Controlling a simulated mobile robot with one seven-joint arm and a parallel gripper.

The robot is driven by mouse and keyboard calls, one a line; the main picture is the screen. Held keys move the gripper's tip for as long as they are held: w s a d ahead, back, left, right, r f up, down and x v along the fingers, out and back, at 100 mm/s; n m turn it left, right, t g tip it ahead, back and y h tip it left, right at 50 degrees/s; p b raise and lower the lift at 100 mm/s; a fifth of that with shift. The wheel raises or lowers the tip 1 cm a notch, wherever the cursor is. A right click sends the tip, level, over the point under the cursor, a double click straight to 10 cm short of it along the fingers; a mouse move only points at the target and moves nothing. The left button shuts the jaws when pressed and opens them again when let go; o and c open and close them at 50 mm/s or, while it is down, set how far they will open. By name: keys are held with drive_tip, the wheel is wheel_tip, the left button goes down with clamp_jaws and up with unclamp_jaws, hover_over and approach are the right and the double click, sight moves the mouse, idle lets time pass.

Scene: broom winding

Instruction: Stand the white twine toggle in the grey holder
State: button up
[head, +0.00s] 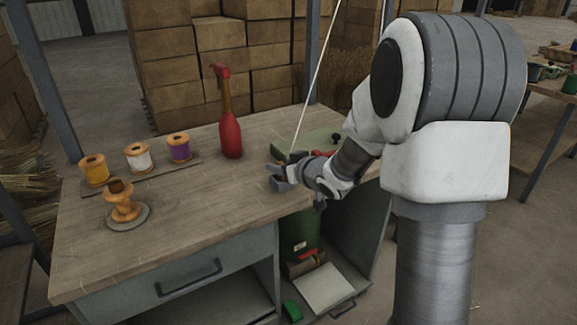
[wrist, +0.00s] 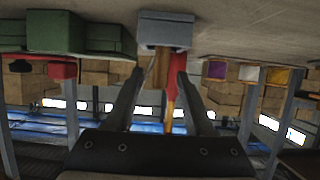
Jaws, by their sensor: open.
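The small grey holder (wrist: 165,32) shows upside down in the wrist view, on the bench top; in the head view it is a grey block (head: 281,186) by my gripper. A narrow tan wooden piece (wrist: 161,68), apparently the white twine toggle, stands at the holder, lined up with it and between my fingers. Whether it is fully seated I cannot tell. My gripper (head: 277,173) is open, with a finger on each side of the piece in the wrist view (wrist: 164,82). White twine (head: 318,75) runs up from beside the gripper. The toggle is not clear in the head view.
Yellow (head: 95,171), white (head: 138,158) and purple (head: 180,148) spools stand on a board farther left, near a wooden winder (head: 121,204) on a disc. A green case (head: 316,143) lies behind my gripper. The front bench top is clear.

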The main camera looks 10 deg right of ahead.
drive_tip(key=p+v, duration=0.6)
drive_tip(key=v, duration=1.1)
drive_tip(key=w+d+r+m+h, duration=0.1)
drive_tip(key=d+r+m+h, duration=0.4)
drive_tip(key=d+r+h, duration=0.45)
drive_tip(key=s+a+n+g+y+p, duration=0.1)
drive_tip(key=s+a+g+y, duration=0.25)
drive_tip(key=s+a, duration=0.55)
drive_tip(key=s+a+n+g+y+p, duration=0.15)
drive_tip(key=s+a+g, duration=0.35)
drive_tip(key=s, duration=0.8)
wheel_tip(320, 180, up, 14)
drive_tip(key=m+t+p, duration=0.1)
drive_tip(key=p, duration=1.2)
drive_tip(key=shift+w+a+p, duration=0.25)
drive_tip(key=shift+p, duration=0.05)
drive_tip(key=shift+f, duration=0.15)
